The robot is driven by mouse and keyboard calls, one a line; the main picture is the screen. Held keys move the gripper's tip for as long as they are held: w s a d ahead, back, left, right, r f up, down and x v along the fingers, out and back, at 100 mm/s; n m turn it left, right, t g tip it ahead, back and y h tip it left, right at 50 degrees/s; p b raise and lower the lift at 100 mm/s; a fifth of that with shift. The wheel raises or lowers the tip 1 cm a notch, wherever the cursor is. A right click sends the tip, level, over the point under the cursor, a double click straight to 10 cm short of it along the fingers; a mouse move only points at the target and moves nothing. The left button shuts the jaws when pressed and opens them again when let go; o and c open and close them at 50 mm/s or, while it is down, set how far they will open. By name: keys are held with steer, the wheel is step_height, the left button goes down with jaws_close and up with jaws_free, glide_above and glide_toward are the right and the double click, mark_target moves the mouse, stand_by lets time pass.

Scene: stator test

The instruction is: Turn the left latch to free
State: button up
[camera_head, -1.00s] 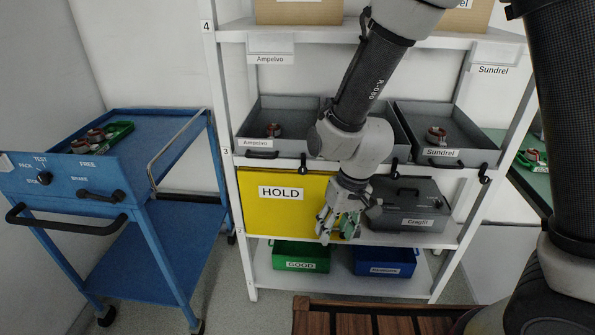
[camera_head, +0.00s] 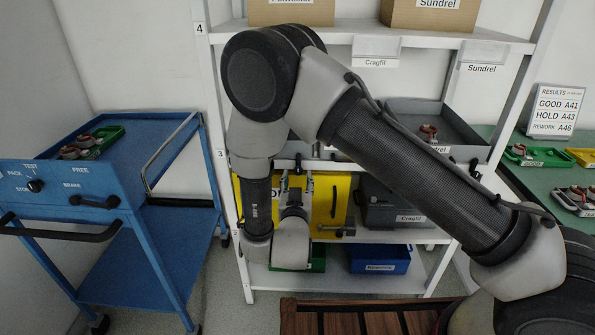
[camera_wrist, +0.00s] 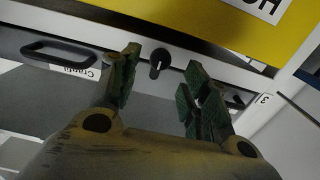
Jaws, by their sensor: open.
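The left latch is a small black knob with a short lever on the white shelf edge (camera_wrist: 202,82). In the wrist view the latch (camera_wrist: 159,62) lies in the gap between my fingertips, its lever about upright in the picture. In the head view the latch (camera_head: 298,164) shows just above my fingers. My gripper (camera_wrist: 163,64) is open and empty, with green-padded fingers on either side of the latch and no clear contact. In the head view my gripper (camera_head: 296,185) points up, in front of the yellow HOLD panel (camera_head: 333,212). My arm hides part of the shelf.
A grey tray handle (camera_wrist: 58,52) and another tray handle (camera_wrist: 235,100) flank the latch in the wrist view. A grey Cragfil box (camera_head: 395,200) stands right of the panel. A blue bin (camera_head: 380,259) is below. A blue cart (camera_head: 125,165) stands left.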

mark_target(298, 171)
steer(key=w, duration=0.6)
steer(key=shift+d, duration=0.1)
steer(key=shift+s, duration=0.1)
steer(key=c, duration=1)
steer(key=shift+c, duration=0.2)
